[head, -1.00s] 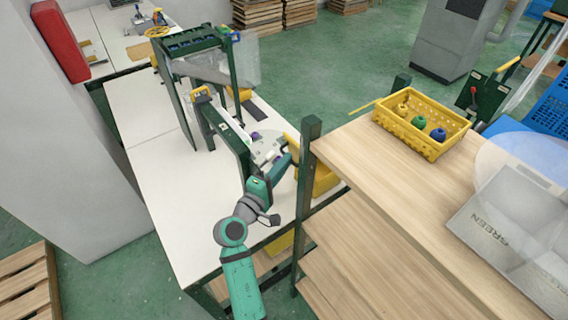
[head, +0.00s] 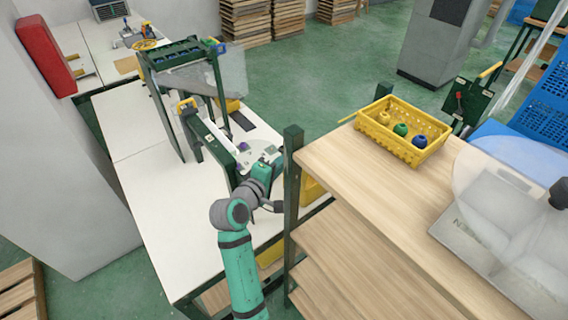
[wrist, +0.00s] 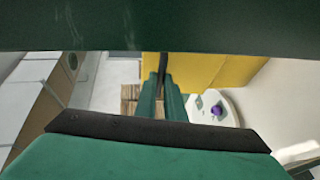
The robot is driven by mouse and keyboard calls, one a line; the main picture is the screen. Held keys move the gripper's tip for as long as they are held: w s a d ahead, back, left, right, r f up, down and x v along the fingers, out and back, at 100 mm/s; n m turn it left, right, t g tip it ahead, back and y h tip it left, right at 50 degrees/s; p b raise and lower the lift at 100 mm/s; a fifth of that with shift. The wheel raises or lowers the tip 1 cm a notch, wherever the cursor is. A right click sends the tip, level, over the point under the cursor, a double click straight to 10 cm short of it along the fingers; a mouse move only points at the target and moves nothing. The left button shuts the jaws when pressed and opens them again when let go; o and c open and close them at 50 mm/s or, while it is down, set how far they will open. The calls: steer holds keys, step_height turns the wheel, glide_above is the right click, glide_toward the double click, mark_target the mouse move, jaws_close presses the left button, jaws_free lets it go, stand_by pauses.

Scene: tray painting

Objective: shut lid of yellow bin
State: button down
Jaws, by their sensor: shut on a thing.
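The yellow bin (head: 312,190) stands at the near right end of the white table, mostly hidden behind the shelf's green post and my arm. My gripper (head: 268,172) is beside it on the left, over the table. In the wrist view a flat yellow panel (wrist: 205,70), seemingly the bin's lid, fills the upper middle. My gripper (wrist: 162,100) shows there as two green fingers close together, shut on a thin dark strip (wrist: 163,65) at that panel. The lid's angle cannot be told.
A wooden shelf (head: 375,185) with a green post (head: 292,185) stands close on the right. A yellow basket (head: 375,131) with coloured pieces sits on it. A green frame (head: 190,62) stands on the white table (head: 150,200) behind my arm. The table's left part is clear.

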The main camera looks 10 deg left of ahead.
steer(key=shift+r, duration=0.2)
steer(key=c, duration=1.8)
jaws_free()
steer(key=shift+c, duration=0.2)
steer(key=v, duration=1.1)
steer(key=shift+f, duration=0.2)
